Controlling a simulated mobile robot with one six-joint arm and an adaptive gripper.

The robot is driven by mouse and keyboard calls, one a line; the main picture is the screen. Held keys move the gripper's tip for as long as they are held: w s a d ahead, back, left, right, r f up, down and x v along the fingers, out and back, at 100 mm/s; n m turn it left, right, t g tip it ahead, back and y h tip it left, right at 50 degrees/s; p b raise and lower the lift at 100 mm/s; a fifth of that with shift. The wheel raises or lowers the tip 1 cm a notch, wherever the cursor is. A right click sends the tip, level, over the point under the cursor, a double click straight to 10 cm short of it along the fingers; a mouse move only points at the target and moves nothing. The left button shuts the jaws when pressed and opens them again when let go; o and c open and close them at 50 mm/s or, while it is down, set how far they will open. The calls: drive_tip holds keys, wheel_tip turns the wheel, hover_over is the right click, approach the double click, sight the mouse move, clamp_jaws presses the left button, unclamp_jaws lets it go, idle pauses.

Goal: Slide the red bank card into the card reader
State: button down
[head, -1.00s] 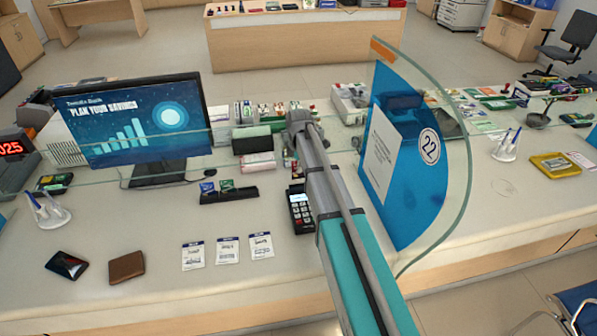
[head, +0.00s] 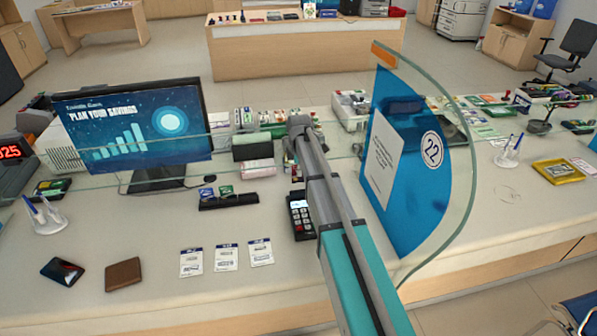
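The dark card reader (head: 301,222) with its keypad lies on the counter, just left of my arm. My arm reaches forward over the counter, its grey wrist end beyond the reader. My gripper's fingers cannot be made out; a small dark and reddish patch shows below the wrist, too small to identify. I cannot tell if it is open, shut or holding anything. No red bank card can be clearly made out. A black holder (head: 229,202) left of the reader carries a blue card (head: 207,193) and a green card (head: 226,191).
A glass screen with a blue panel (head: 408,170) stands right of my arm. A monitor (head: 135,125) stands at left. Three paper slips (head: 227,258), a brown wallet (head: 123,274) and a dark wallet (head: 63,271) lie in front. The counter between slips and reader is clear.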

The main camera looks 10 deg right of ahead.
drive_tip(key=shift+f, duration=0.2)
drive_tip(key=b, duration=0.6)
hover_over(299, 196)
drive_tip(key=w, duration=0.1)
drive_tip(key=shift+f, duration=3.1)
drive_tip(key=shift+d+b, duration=0.1)
drive_tip(key=shift+b, duration=0.2)
drive_tip(key=c, duration=0.7)
unclamp_jaws()
drive_tip(key=shift+r+p, duration=3.45)
drive_tip(key=shift+p, duration=0.1)
